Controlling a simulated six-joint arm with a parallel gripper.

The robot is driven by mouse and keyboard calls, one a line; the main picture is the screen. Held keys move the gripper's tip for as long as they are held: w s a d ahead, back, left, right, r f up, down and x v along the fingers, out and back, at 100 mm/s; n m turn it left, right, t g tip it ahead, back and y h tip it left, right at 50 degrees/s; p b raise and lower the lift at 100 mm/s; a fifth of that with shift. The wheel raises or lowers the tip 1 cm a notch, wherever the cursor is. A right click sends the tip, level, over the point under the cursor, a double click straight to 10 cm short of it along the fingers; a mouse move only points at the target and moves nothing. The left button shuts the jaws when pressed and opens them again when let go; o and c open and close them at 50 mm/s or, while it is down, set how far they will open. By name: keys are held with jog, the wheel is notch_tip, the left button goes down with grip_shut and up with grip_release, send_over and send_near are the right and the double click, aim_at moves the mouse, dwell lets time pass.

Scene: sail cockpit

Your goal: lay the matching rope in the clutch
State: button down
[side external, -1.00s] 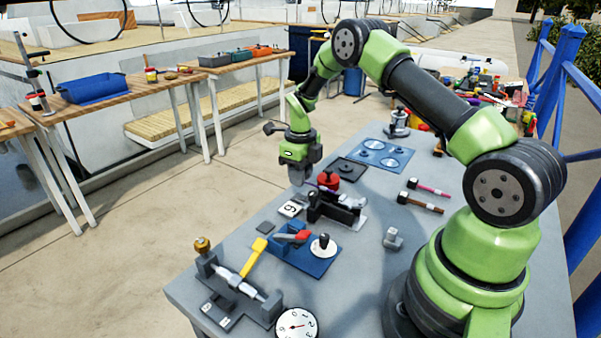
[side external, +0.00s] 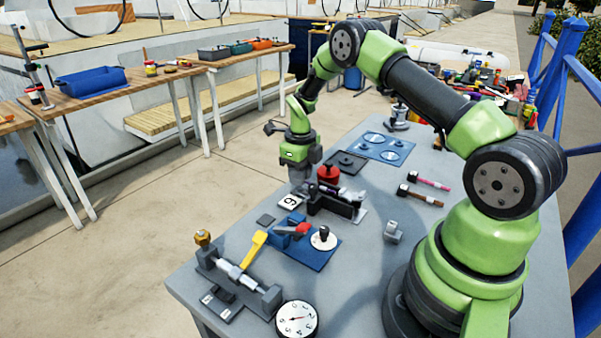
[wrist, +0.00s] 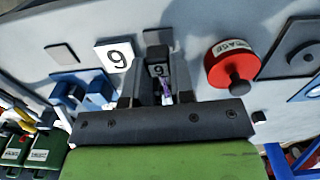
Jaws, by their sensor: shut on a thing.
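My gripper (side external: 301,182) is low at the far left end of the dark clutch (side external: 331,208). In the wrist view its fingers (wrist: 160,86) are shut on a dark block marked 9, the tagged end of the purple rope (wrist: 168,98). A short purple and whitish length of the rope (side external: 350,195) shows along the top of the clutch. I cannot tell whether it lies fully inside. A white card marked 9 (side external: 290,202) lies beside the clutch; it also shows in the wrist view (wrist: 119,57).
A red knobbed part (side external: 328,173) stands close behind the clutch. A pink-handled piece (side external: 433,184) and a brown one (side external: 420,195) lie to the right. A blue plate with a red lever (side external: 303,229) and a dial (side external: 297,318) are nearer.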

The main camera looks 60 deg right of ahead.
jog(key=shift+f, duration=1)
jog(key=c, duration=0.5)
grip_release()
jog(key=shift+r, duration=0.1)
jog(key=shift+r, duration=3.5)
jog(key=s+a+r+n+t, duration=0.25)
jog(key=a+r+n, duration=0.25)
jog(key=r+n, duration=0.3)
jog(key=s+a+r+n+t, duration=0.1)
jog(key=s+a+r+n, duration=0.2)
jog(key=a+r+n, duration=0.5)
jog(key=s+a+r+n+t+y, duration=0.1)
jog(key=s+a+r+n+t, duration=0.1)
jog(key=s+n, duration=0.5)
jog(key=s+a+r+n+t+y, duration=0.1)
jog(key=s+a+r+n, duration=0.1)
jog(key=s+r+n, duration=0.3)
jog(key=s+n, duration=0.3)
jog(key=s, duration=0.1)
jog(key=shift+s+a+t, duration=0.35)
jog(key=shift+a, duration=0.05)
